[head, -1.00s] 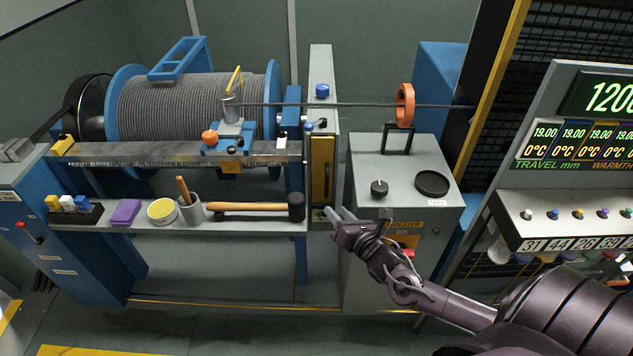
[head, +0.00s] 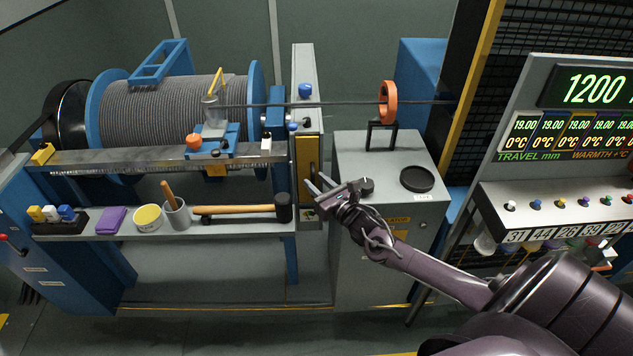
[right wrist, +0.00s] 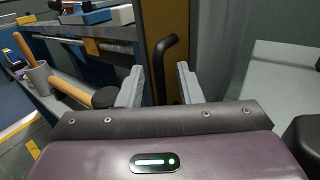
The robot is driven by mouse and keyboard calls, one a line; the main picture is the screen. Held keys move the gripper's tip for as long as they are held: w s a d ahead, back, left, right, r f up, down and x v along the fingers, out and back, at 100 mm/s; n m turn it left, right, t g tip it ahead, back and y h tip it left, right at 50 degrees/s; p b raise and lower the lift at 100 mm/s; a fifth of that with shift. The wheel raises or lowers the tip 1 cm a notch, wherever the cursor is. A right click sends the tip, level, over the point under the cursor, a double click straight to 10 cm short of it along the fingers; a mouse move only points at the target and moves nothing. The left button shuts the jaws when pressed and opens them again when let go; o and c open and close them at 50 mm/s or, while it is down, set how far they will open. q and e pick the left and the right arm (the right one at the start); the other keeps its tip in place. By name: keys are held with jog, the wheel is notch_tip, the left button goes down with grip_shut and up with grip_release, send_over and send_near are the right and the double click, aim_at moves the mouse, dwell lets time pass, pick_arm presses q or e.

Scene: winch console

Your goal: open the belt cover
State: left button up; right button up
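The belt cover appears to be the yellow-brown panel (head: 305,163) on the narrow grey column, with a dark upright handle (head: 313,172). In the right wrist view the panel (right wrist: 185,22) fills the top middle, and its black bent handle (right wrist: 160,62) shows between my fingers, beyond them. My right gripper (head: 316,184) is open and empty, just in front of the panel's lower right part; it also shows in the right wrist view (right wrist: 160,85). I cannot tell whether a finger touches the handle. The panel looks closed. My left gripper is not in view.
A mallet (head: 240,210), a grey cup (head: 177,215), a yellow-topped tin (head: 148,218) and a purple block (head: 110,220) sit on the shelf left of the column. A grey cabinet (head: 375,150) with a knob and black disc stands close on the right.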

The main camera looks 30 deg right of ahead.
jog(key=shift+w, duration=0.35)
grip_shut()
jog(key=shift+a, duration=0.1)
